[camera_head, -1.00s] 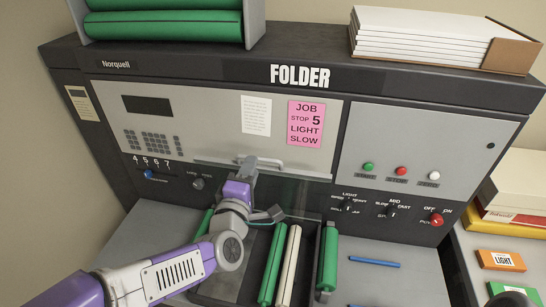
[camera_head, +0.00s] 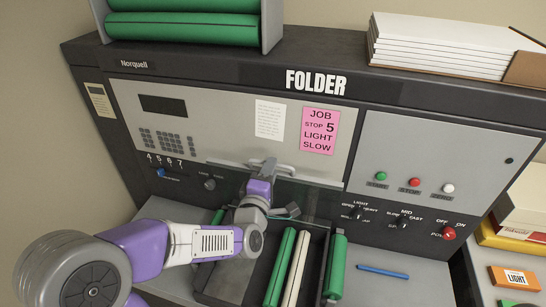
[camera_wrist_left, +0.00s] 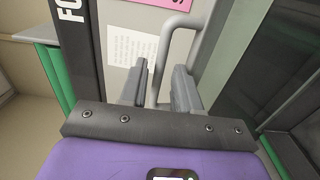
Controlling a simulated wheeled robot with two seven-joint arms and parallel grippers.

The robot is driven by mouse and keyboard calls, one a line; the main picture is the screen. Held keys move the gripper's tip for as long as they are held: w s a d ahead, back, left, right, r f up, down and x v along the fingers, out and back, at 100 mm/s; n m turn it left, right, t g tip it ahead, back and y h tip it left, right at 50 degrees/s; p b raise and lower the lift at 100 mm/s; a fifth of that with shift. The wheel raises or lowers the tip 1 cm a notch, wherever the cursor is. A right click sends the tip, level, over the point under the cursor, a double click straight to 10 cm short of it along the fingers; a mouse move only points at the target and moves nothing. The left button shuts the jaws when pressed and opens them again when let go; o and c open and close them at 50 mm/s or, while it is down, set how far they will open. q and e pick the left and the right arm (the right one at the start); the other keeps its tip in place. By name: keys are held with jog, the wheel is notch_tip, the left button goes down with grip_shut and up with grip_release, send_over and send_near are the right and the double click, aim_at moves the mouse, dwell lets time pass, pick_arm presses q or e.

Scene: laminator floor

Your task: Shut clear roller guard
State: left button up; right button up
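The clear roller guard is hard to make out; a dark see-through pane (camera_head: 312,207) shows below the grey front panel, and its outline is unclear. A pale bar handle (camera_head: 285,170) lies along the panel's lower edge. My left gripper (camera_head: 266,164) is at the left part of this handle. In the left wrist view, its two fingers (camera_wrist_left: 159,88) stand apart, with the handle bar (camera_wrist_left: 167,45) running between them. I see a gap at the fingers, so it looks open around the bar. Contact cannot be told. My right gripper is not in view.
Knobs and a red power switch (camera_head: 449,233) are on the machine front at right.

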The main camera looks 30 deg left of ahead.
pick_arm(q)
jog(key=shift+x, duration=1.45)
grip_shut()
